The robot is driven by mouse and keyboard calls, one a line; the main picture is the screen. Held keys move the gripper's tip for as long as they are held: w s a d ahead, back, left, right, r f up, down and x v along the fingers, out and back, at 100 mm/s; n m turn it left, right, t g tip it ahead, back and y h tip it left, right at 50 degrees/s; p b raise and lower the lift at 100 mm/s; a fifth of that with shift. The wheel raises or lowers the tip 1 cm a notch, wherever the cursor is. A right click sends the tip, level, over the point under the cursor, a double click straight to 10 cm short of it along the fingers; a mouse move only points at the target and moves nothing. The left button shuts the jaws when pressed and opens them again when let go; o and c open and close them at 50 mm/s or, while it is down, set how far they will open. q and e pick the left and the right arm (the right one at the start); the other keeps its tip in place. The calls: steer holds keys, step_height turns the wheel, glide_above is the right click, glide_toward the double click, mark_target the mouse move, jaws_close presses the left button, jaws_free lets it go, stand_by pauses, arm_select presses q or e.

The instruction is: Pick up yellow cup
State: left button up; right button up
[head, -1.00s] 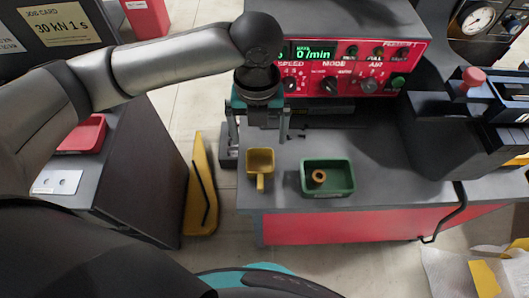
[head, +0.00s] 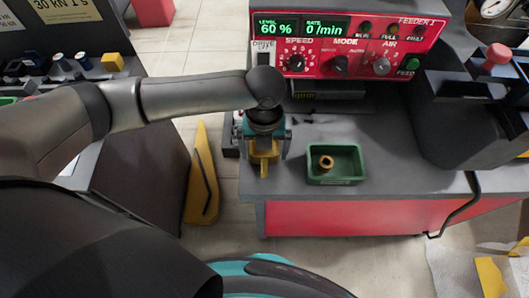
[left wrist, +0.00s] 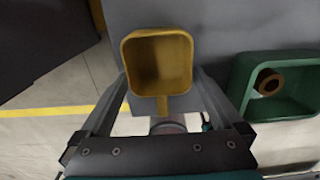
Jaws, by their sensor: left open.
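The yellow cup (head: 263,157) is a small square scoop with a short handle. It sits on the grey bench top near its left front edge. My left gripper (head: 266,148) is open, lowered over the cup, and hides part of it in the head view. In the left wrist view the open cup (left wrist: 158,62) looks empty, and its handle points toward the gripper body. The two fingers (left wrist: 161,82) lie one on each side of the cup and handle. Whether they touch the cup I cannot tell. My right gripper is not in view.
A green tray (head: 336,180) holding a brass-coloured ring (head: 326,162) stands close to the right of the cup. The red feeder control panel (head: 350,45) stands behind. A dark machine housing (head: 450,120) is at the right. The bench's front edge is just before the cup.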

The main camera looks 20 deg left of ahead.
arm_select(q)
steer(key=shift+f, duration=0.5)
steer(key=c, duration=1.3)
